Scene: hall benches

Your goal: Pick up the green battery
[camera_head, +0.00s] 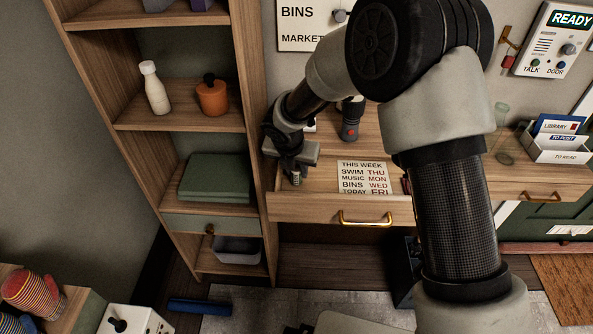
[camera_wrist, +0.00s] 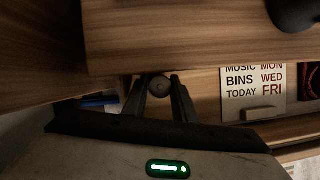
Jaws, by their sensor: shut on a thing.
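My gripper (camera_head: 296,170) reaches down at the left end of an open wooden drawer (camera_head: 300,207). In the wrist view its two dark fingers (camera_wrist: 160,98) are shut on a small round-ended cylinder (camera_wrist: 160,85), seen end-on and dark grey in the shade. It has the form of a battery, but I cannot make out any green on it. In the head view only a small pale bit shows at the fingertips. I cannot tell whether it touches the drawer floor.
A printed week card (camera_head: 364,178) lies in the drawer right of my gripper; it also shows in the wrist view (camera_wrist: 252,90). A dark torch-like thing (camera_head: 350,118) stands on the bench behind. A shelf unit (camera_head: 180,115) with a white bottle (camera_head: 155,90) and orange pot (camera_head: 212,97) stands close left.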

